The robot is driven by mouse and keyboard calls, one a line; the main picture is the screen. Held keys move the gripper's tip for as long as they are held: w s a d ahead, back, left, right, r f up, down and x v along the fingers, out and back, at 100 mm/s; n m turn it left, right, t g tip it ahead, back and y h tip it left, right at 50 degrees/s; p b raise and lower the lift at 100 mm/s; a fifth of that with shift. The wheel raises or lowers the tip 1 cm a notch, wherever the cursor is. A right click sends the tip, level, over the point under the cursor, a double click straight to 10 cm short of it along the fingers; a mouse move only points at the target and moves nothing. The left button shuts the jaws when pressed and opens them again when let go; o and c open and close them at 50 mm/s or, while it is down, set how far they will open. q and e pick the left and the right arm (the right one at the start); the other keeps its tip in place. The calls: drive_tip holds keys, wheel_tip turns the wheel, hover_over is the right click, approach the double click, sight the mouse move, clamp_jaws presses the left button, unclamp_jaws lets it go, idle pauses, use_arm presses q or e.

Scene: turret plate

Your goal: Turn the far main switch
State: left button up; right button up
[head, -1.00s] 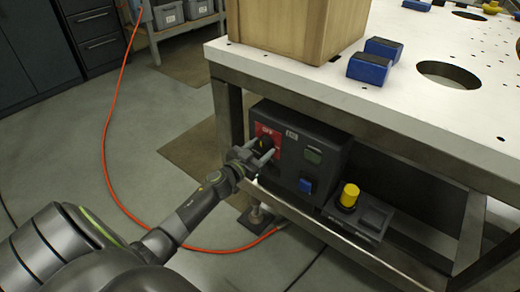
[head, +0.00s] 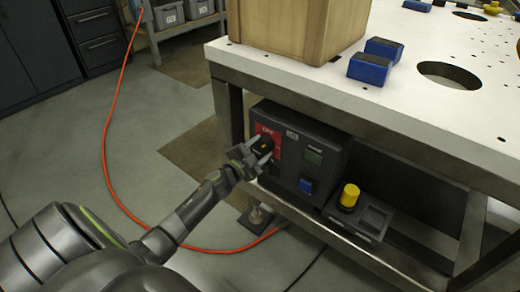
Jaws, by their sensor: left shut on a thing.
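The main switch is a black knob (head: 264,147) on a red plate (head: 276,136) at the left end of a dark control box (head: 318,150). The box sits under the near edge of the white table. My left gripper (head: 259,152) is at the knob, with its fingers either side of it, shut on it. The fingers partly hide the knob, so its exact angle is hard to read. My right gripper is not in the view.
A yellow knob (head: 350,194) stands on a small grey box right of the control box. The table frame's leg (head: 228,115) and lower rail (head: 315,228) border the control box. A wooden box (head: 300,25) and blue blocks (head: 370,67) sit on the tabletop. An orange cable (head: 120,205) crosses the floor.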

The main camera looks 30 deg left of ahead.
use_arm(q)
drive_tip(key=m, duration=0.3)
drive_tip(key=shift+m, duration=0.4)
drive_tip(key=m, duration=0.3)
drive_tip(key=shift+m, duration=0.3)
drive_tip(key=shift+r+m+b, duration=0.1)
drive_tip(key=shift+m+b, duration=0.2)
drive_tip(key=shift+m, duration=1.4)
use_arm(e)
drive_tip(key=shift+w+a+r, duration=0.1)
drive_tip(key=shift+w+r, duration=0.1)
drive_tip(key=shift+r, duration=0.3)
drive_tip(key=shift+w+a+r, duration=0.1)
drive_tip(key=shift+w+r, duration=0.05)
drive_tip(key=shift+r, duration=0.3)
use_arm(q)
drive_tip(key=o, duration=1)
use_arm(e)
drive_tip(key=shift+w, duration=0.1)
